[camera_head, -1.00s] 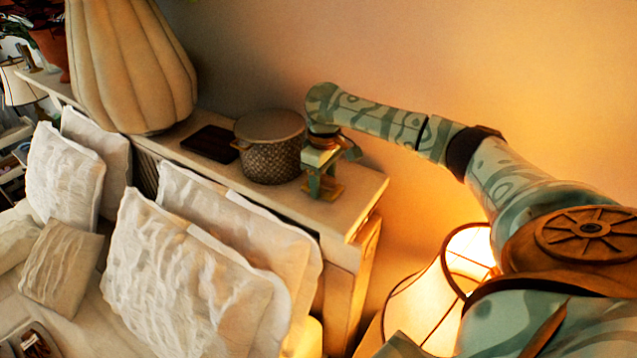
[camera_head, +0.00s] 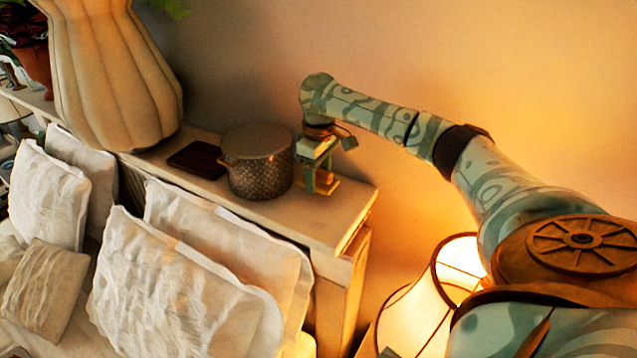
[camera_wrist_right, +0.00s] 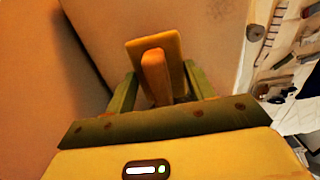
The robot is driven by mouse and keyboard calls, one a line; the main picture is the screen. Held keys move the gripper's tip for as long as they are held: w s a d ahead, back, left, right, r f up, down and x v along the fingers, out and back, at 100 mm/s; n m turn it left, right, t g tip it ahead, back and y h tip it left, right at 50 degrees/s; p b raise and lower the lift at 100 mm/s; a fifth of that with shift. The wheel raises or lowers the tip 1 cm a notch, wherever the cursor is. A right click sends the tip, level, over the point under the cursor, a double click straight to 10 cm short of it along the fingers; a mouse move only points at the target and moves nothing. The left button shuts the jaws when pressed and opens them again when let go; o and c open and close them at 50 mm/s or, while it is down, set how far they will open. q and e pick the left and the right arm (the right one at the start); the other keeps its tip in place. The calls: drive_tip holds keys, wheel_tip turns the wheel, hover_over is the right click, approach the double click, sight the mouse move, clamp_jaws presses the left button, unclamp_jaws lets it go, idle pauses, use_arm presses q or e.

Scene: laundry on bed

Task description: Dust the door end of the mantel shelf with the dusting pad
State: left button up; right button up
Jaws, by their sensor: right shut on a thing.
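The mantel shelf (camera_head: 330,225) is a pale ledge along the wall behind the pillows. My right gripper (camera_head: 320,185) points down at the shelf's near right end, beside the round woven pot. It is shut on the dusting pad (camera_head: 325,187), a flat yellow plate with a raised grip. In the right wrist view the pad (camera_wrist_right: 172,48) sits between the green fingers of the gripper (camera_wrist_right: 155,88), low over or on the shelf surface (camera_wrist_right: 120,20); I cannot tell whether it touches. My left gripper is not in view.
A woven lidded pot (camera_head: 258,172) stands close left of my gripper. A dark flat book or box (camera_head: 197,159) and a large ribbed vase (camera_head: 115,75) stand farther left. White pillows (camera_head: 180,285) lean below the shelf. A lit lamp (camera_head: 425,300) stands below my right arm.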

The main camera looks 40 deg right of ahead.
drive_tip(key=shift+r, duration=1.2)
drive_tip(key=shift+r, duration=1.5)
drive_tip(key=shift+f, duration=0.1)
